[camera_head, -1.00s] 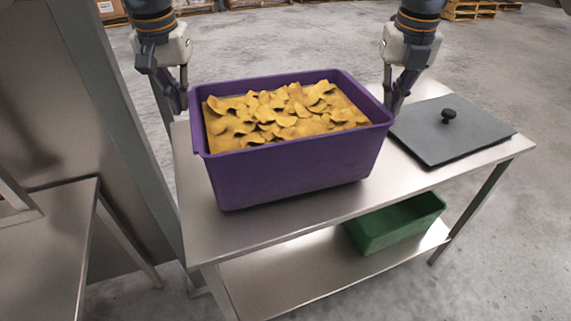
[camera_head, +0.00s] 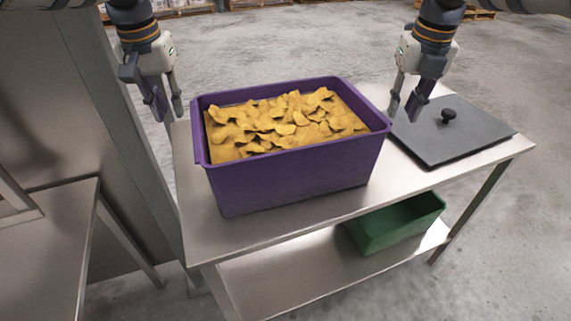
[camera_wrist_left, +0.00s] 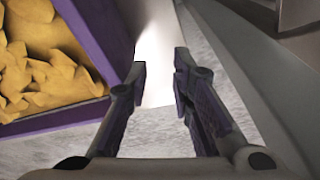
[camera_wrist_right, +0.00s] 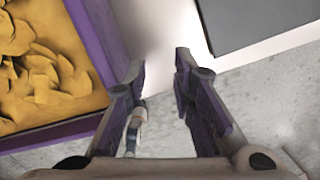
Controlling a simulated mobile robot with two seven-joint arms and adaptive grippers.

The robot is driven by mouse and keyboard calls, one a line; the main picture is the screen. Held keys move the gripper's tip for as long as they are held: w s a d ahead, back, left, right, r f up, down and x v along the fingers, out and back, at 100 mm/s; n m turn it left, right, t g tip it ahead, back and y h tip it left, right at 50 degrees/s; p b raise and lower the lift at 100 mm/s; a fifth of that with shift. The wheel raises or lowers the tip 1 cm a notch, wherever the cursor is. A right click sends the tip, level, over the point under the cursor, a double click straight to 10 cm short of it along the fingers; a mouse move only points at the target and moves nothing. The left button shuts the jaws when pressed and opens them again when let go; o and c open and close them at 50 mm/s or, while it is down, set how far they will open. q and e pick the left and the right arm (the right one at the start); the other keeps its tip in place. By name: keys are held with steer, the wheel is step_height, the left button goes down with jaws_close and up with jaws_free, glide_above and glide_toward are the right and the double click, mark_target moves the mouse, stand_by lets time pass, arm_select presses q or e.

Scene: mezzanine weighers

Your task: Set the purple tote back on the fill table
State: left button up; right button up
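The purple tote (camera_head: 290,180), full of yellow chips (camera_head: 280,122), stands upright on the steel table (camera_head: 265,228) in the head view. My left gripper (camera_head: 170,112) is open and empty, a little to the left of the tote's left end. My right gripper (camera_head: 402,112) is open and empty, just right of the tote's right end. In the left wrist view the fingers (camera_wrist_left: 160,75) are apart, with the tote rim (camera_wrist_left: 100,35) to their left. In the right wrist view the fingers (camera_wrist_right: 160,75) are apart, the tote rim (camera_wrist_right: 92,40) also to their left.
A dark grey lid with a black knob (camera_head: 455,135) lies on the table's right part. A green bin (camera_head: 395,225) sits on the lower shelf. Another steel surface (camera_head: 45,245) and a grey upright panel (camera_head: 60,110) are at left. Pallets stand far back.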

stand_by(0.3)
arm_select(q)
step_height(320, 180, up, 12)
steer(key=s, duration=0.1)
steer(key=shift+s, duration=0.35)
arm_select(e)
step_height(320, 180, up, 12)
steer(key=s, duration=0.1)
steer(key=shift+s, duration=0.4)
steer(key=shift+f, duration=0.1)
